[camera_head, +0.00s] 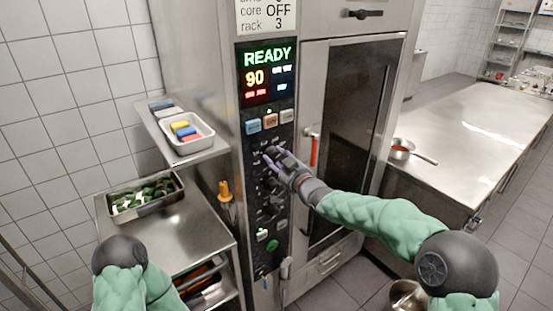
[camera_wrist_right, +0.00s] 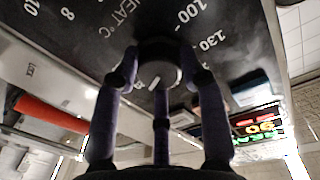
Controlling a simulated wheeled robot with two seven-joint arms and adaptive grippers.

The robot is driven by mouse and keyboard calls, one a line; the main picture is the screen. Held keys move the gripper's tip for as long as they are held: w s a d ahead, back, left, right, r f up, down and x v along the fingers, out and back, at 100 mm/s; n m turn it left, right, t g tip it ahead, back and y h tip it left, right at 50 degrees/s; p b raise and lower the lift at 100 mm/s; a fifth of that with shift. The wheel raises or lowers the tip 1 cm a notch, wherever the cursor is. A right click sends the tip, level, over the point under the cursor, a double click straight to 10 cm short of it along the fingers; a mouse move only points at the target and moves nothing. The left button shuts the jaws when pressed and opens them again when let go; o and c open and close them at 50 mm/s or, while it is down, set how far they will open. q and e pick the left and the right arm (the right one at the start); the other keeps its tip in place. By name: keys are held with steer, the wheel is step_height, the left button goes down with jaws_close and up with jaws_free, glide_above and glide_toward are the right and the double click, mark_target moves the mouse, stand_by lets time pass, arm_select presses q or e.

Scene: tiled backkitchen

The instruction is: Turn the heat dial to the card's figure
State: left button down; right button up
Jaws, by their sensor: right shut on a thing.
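The heat dial (camera_wrist_right: 158,66) is a dark round knob with a white pointer mark, on the black oven panel marked HEAT °C. My right gripper (camera_wrist_right: 159,74) is shut on it, with fingers on both sides. In the head view the right gripper (camera_head: 274,158) reaches the upper knob of the panel and hides most of it. The display (camera_head: 267,69) reads READY in green and 90 in orange. The card (camera_head: 266,16) above reads core OFF and rack 3; its top line is cut off. My left gripper is out of view; only part of the left arm shows.
A red-orange door handle (camera_head: 314,150) is just right of the panel. Several lower knobs and a green button (camera_head: 272,245) sit below. A shelf with a tray of coloured blocks (camera_head: 189,146) and a pan of greens (camera_head: 146,208) are left. A steel counter (camera_head: 470,130) is right.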

steer(key=shift+f, duration=0.2)
steer(key=o, duration=1.2)
steer(key=shift+c, duration=0.2)
steer(key=shift+s+d+r, duration=0.1)
steer(key=v, duration=1.1)
steer(key=shift+s+d, duration=0.25)
steer(key=shift+s, duration=0.05)
